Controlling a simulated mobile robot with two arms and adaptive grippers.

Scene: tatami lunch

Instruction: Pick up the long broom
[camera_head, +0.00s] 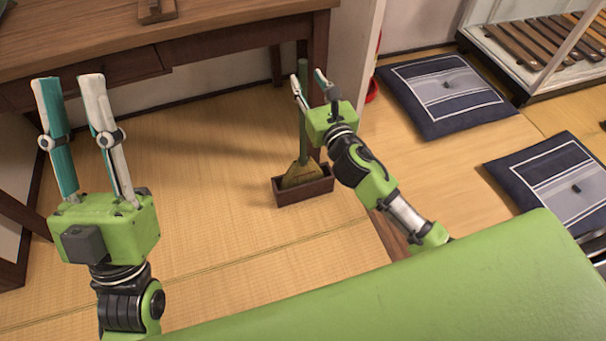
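The long broom has a green handle (302,68) and yellowish bristles (301,172). It stands upright with its bristles down in a small dark wooden box (305,192) on the tatami floor. My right gripper (308,78) is at the handle, with its fingers apart. The handle shows near its left finger, and the gripper body covers part of it. I cannot tell whether a finger touches the handle. My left gripper (68,80) is open and empty, fingers pointing up, well to the left of the broom.
A wooden desk (220,25) with a drawer stands at the back left, its leg close behind the broom. Two dark blue cushions (447,92) (556,185) lie at the right. A glass-sided case (530,45) stands at the back right. The tatami left of the box is clear.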

